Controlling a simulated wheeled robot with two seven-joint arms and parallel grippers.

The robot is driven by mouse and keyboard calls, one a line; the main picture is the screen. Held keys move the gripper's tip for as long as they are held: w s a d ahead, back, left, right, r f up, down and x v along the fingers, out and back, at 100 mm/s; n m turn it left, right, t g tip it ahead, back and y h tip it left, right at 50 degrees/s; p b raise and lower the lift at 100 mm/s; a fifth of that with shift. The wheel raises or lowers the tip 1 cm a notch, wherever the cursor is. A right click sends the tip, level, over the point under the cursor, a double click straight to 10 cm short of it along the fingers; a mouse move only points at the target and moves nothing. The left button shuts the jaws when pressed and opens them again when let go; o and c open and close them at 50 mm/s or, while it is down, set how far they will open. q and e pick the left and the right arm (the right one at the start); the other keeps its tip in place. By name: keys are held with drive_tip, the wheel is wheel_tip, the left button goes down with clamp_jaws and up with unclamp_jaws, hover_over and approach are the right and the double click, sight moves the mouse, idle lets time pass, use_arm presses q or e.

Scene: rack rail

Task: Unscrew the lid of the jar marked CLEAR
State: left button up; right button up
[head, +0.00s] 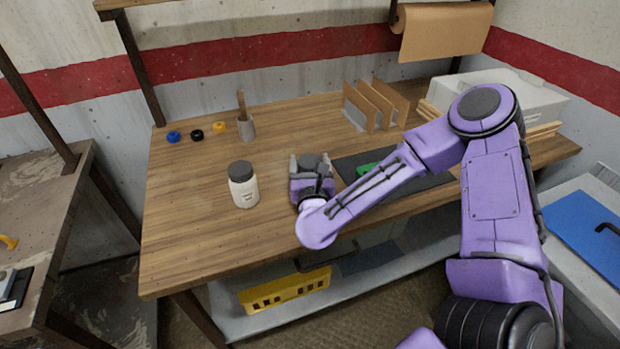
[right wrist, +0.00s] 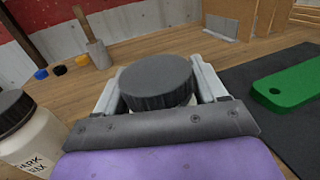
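A jar with a dark, ridged lid (right wrist: 157,82) stands on the workbench between the fingers of my right gripper (right wrist: 160,90). In the head view the lid (head: 311,160) shows above the gripper; the jar's body and label are hidden. The fingers lie close along both sides of the lid, but I cannot tell whether they press on it. A second jar, white with a dark lid (head: 243,187), stands upright to the left. In the right wrist view this second jar (right wrist: 33,142) has a label reading "DARK WAX", partly cut off. My left gripper is not in view.
A dark mat (head: 432,182) with a green part (right wrist: 285,90) lies right of the gripper. A cup (head: 246,128) and blue, black and yellow rings stand at the back left. Upright wooden panels (head: 376,105) stand at the back. The bench's front left is clear.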

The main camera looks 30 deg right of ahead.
drive_tip(key=shift+c, duration=1.2)
drive_tip(key=shift+r, duration=0.15)
